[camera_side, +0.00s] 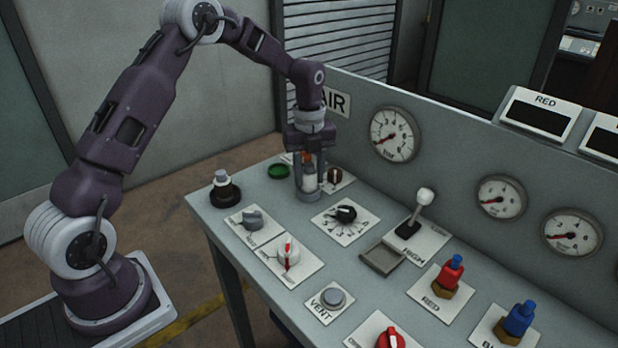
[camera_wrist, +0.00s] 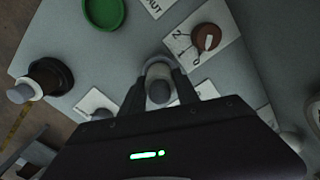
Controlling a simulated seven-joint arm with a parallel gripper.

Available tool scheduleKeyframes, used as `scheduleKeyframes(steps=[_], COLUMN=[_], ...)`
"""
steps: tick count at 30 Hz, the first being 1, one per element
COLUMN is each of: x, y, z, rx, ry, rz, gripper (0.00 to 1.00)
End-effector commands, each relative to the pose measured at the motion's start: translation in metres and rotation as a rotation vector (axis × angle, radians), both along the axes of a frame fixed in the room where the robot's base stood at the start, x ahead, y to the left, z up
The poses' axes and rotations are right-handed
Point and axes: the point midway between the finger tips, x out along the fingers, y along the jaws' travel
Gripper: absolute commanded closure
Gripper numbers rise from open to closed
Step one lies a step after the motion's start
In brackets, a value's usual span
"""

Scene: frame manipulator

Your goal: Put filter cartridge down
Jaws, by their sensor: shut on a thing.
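My gripper (camera_side: 308,190) points down over the far left part of the grey panel. It is shut on the filter cartridge (camera_side: 309,177), a small pale cylinder with an orange-brown part near its top, held upright between the fingers. In the wrist view my gripper (camera_wrist: 158,92) has the pale end of the cartridge (camera_wrist: 159,88) between its fingers. The cartridge's lower end is close to the panel top; I cannot tell whether it touches. A green round dish (camera_side: 279,171) lies left of the gripper, and shows at the top of the wrist view (camera_wrist: 104,10).
A black fitting with a pale top (camera_side: 223,189) stands at the panel's left edge. A brown knob (camera_wrist: 206,37) is close to the gripper. A black dial (camera_side: 345,214), a white-knobbed lever (camera_side: 424,200) and a shallow tray (camera_side: 384,260) are nearby. The upright gauge wall (camera_side: 440,165) rises behind.

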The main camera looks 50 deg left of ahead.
Motion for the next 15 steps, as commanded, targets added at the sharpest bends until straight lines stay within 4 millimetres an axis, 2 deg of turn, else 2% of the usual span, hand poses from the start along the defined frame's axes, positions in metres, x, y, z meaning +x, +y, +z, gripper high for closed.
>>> scheduleKeyframes(steps=[3,12,13,15], x=[-0.0001,0.0001,0.0002,0.0002], y=[-0.0003,0.0,0.0,0.0], z=[-0.0096,-0.0121,-0.0126,-0.0123], rx=[0.0,0.0,0.0,0.0], ry=[0.0,-0.001,-0.001,-0.001], rz=[-0.001,-0.001,0.0,0.0], gripper=[1.0,1.0,0.61,0.47])
